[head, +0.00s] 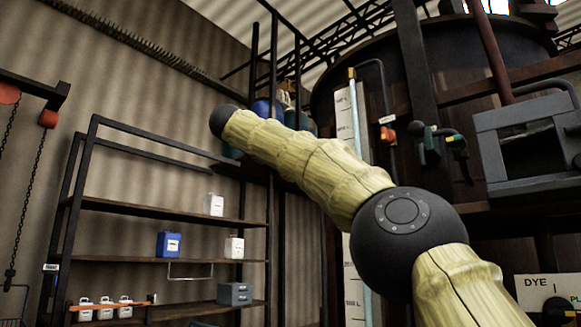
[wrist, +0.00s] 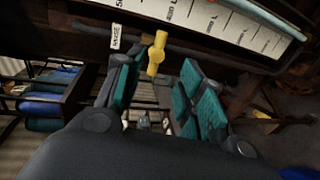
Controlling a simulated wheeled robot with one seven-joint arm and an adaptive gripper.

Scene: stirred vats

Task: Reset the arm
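My arm, in pale yellow ribbed covers with dark joints, stretches from the lower right up to the left in the head view. Its far end is hidden there, so my gripper does not show in that view. In the wrist view my gripper (wrist: 160,88) has its two teal-padded fingers spread apart, with no object held between them. A yellow valve handle (wrist: 157,54) shows beyond the fingertips, beside a white tag (wrist: 116,37) that seems to read RINSE. I cannot tell how far the handle is from the fingers.
A large dark vat (head: 330,95) with a white level gauge (head: 346,110) stands behind my arm. A shelf rack (head: 190,210) at left holds a blue container (head: 169,244) and white ones. A grey box (head: 525,150) and a DYE panel (head: 545,288) are at right. A chain hoist (head: 47,118) hangs far left.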

